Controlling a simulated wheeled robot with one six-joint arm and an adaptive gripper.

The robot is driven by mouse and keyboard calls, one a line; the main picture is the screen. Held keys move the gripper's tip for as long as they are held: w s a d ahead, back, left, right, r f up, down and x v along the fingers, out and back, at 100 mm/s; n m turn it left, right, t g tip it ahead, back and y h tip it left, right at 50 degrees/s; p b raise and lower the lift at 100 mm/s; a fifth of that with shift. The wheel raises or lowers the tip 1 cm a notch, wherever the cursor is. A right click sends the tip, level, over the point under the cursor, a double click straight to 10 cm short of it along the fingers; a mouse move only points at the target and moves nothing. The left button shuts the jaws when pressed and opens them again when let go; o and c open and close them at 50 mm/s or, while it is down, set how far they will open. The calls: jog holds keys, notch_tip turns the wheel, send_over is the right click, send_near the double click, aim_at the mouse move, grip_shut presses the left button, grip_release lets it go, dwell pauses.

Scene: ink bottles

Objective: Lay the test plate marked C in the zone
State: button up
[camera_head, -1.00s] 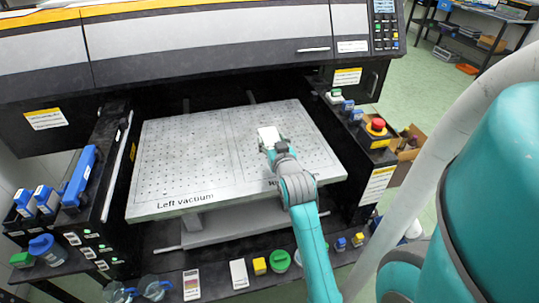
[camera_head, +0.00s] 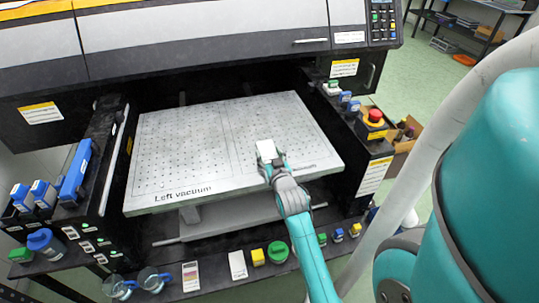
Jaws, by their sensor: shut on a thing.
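My gripper (camera_head: 271,164) is over the right half of the perforated vacuum table (camera_head: 180,155), near its front edge. It is shut on a small white plate (camera_head: 267,150), which points away from me beyond the fingers. No letter on this plate can be read. I cannot tell whether the plate touches the table or is held just above it. Thin lines mark out areas on the table. The front label reads "Left vacuum"; the right label is partly hidden by my gripper.
Blue bottles (camera_head: 43,194) stand left. A red emergency button (camera_head: 375,116) is at right. The table's left half is clear.

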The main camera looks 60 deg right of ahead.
jog(key=o, duration=1.2)
jog(key=shift+f, duration=0.1)
